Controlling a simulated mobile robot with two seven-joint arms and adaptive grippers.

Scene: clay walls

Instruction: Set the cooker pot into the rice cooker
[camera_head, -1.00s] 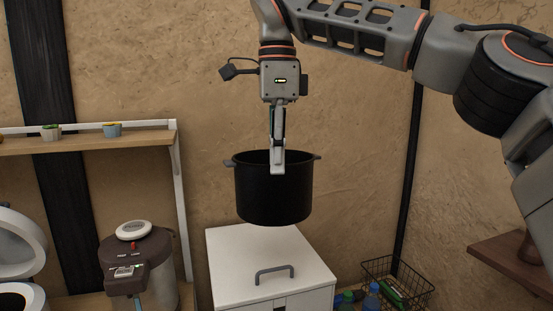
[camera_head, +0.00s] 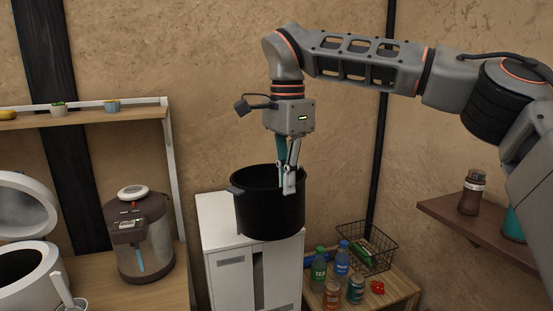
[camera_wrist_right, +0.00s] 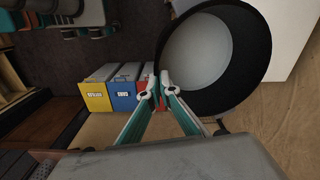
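The black cooker pot (camera_head: 268,212) hangs upright in the air in front of the white cabinet in the head view. My right gripper (camera_head: 289,180) is shut on its near right rim, one finger inside and one outside. In the right wrist view the fingertips (camera_wrist_right: 160,84) meet at the rim of the pot (camera_wrist_right: 201,50), whose inside looks empty. The white rice cooker (camera_head: 47,268) stands at the lower left with its lid (camera_head: 24,207) raised and a dark opening. It is cut off by the picture edge. My left gripper is not in view.
A brown and grey water boiler (camera_head: 157,228) stands between the rice cooker and the white cabinet (camera_head: 222,241). Bottles and cans (camera_head: 332,292) and a wire basket (camera_head: 375,246) are at the lower right. A wall shelf (camera_head: 85,119) hangs above the boiler.

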